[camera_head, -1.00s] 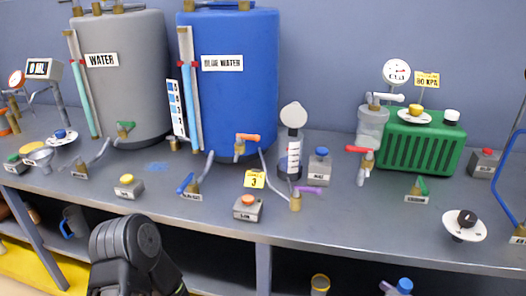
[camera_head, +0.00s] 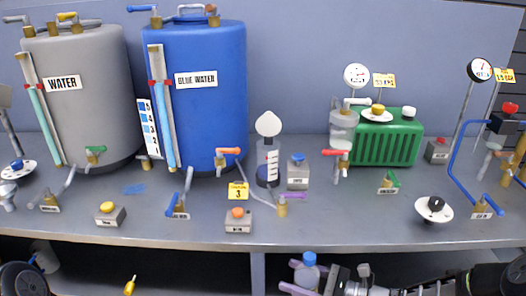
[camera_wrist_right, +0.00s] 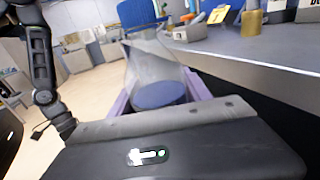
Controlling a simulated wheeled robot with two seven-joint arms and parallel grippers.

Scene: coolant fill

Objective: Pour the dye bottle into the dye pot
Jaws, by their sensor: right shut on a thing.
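The dye bottle (camera_head: 308,276) is a clear bottle with a blue cap, low at the front edge of the head view. My right gripper (camera_head: 305,277) comes in from the right and is shut on it with its lilac fingers. I cannot tell which vessel is the dye pot. My left gripper is out of view; only dark parts of my arm show at lower left.
The grey bench (camera_head: 330,225) stands just beyond the bottle. It carries a grey water tank (camera_head: 85,110), a blue tank (camera_head: 200,110), a green box (camera_head: 385,140) and a small cylinder (camera_head: 268,165), with several valves and buttons. A shelf lies below. Open floor (camera_wrist_right: 85,90) shows left in the wrist view.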

